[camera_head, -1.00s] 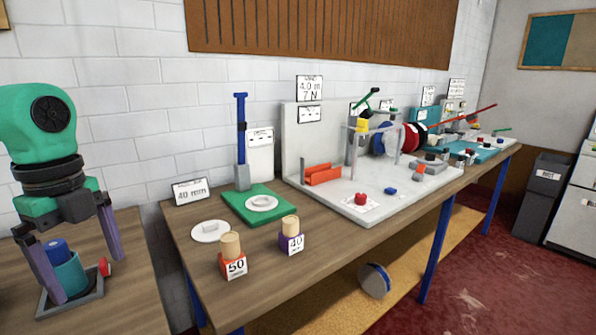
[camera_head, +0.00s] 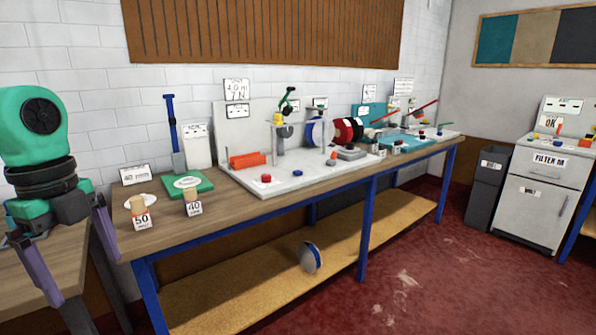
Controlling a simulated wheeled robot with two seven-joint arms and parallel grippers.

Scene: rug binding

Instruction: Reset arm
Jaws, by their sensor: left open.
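My left gripper (camera_head: 80,270) is at the left edge of the view, pointing down. Its two purple fingers are spread apart and I see nothing between them. It hangs in front of the near corner of a side table (camera_head: 25,290), left of the long workbench (camera_head: 240,204). My right gripper is out of view.
The workbench holds a "50" block (camera_head: 141,217), a "40" block (camera_head: 193,203), a green board (camera_head: 188,185) and a grey fixture (camera_head: 290,180). A wheel (camera_head: 310,257) rests on the lower shelf (camera_head: 250,290). A dark bin (camera_head: 484,190) and a white cabinet (camera_head: 540,190) stand right. Red floor is clear in front.

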